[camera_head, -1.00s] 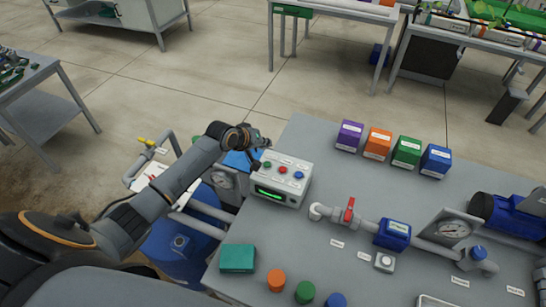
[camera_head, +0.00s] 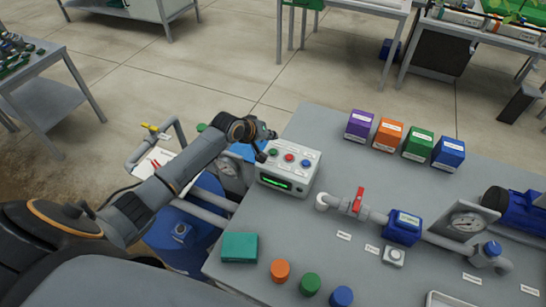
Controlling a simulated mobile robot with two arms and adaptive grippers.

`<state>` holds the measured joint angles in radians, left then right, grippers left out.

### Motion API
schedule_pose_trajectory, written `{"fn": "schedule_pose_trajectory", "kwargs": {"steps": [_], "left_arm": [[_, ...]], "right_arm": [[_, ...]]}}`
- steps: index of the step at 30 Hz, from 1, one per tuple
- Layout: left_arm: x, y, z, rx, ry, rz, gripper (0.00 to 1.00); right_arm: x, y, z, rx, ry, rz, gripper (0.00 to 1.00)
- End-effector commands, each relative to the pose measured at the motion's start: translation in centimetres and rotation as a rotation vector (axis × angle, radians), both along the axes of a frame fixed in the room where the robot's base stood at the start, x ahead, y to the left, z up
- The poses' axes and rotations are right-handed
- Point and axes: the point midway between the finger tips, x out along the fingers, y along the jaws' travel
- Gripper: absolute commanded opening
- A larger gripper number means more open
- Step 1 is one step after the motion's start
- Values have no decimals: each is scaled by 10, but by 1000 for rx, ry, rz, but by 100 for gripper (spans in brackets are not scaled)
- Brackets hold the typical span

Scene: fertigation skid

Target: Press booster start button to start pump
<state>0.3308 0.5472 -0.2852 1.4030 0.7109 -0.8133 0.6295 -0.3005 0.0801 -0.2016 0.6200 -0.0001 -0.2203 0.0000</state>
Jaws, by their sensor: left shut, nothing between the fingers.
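A pale grey control box (camera_head: 272,186) stands at the back left part of the grey bench. Its top carries a green button (camera_head: 273,152), a red button (camera_head: 289,157) and a blue button (camera_head: 305,163) in a row, with small labels too small to read. A green-lit display (camera_head: 276,184) is on its front. My left gripper (camera_head: 264,152) is shut and empty, at the box's left end close beside the green button. I cannot tell whether it touches the box or the button. My right gripper is not in view.
A teal block (camera_head: 239,247) and coloured caps lie at the front.

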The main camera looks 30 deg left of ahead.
Motion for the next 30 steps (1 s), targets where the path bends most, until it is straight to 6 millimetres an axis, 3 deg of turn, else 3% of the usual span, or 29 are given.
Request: {"fn": "schedule_pose_trajectory", "kwargs": {"steps": [1,3,9,30], "left_arm": [[0,0,-15,1,0,-1,0],[0,0,-24,0,0,0,0],[0,0,-40,0,0,0,0],[0,0,-43,0,0,0,0]], "right_arm": [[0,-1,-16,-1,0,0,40],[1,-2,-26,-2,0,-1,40],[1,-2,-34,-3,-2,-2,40],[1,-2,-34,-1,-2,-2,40]]}}
